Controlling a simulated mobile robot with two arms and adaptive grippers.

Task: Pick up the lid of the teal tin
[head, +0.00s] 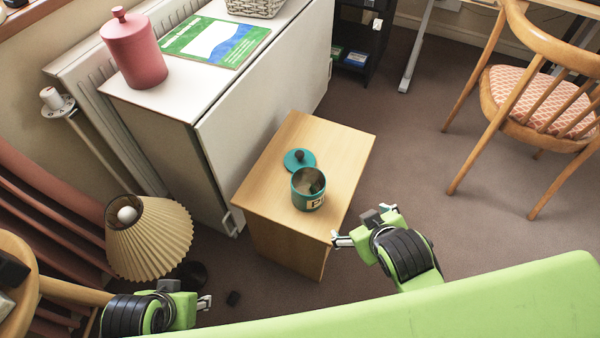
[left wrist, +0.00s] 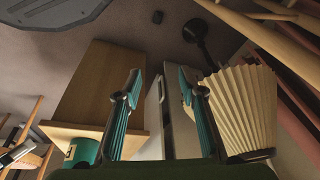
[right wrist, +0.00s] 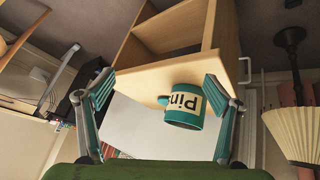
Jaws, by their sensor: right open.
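The teal tin (head: 309,191) stands open on a small wooden cabinet, with something dark inside. Its teal lid (head: 299,160), with a dark round knob, lies on the cabinet top just behind the tin, apart from it. In the right wrist view the tin (right wrist: 184,112) shows its label, and a bit of the lid (right wrist: 163,100) shows beside it. My right gripper (head: 364,228) is open and empty off the cabinet's front right corner. My left gripper (head: 190,295) is low at the front left; its fingers are apart and empty in the left wrist view (left wrist: 160,90).
The wooden cabinet (head: 345,137) stands beside a white folded table (head: 265,75) holding a red canister (head: 134,48), a booklet (head: 213,42) and a basket. A pleated lamp (head: 150,240) stands near my left arm. A chair (head: 540,90) is at the right; carpet between is clear.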

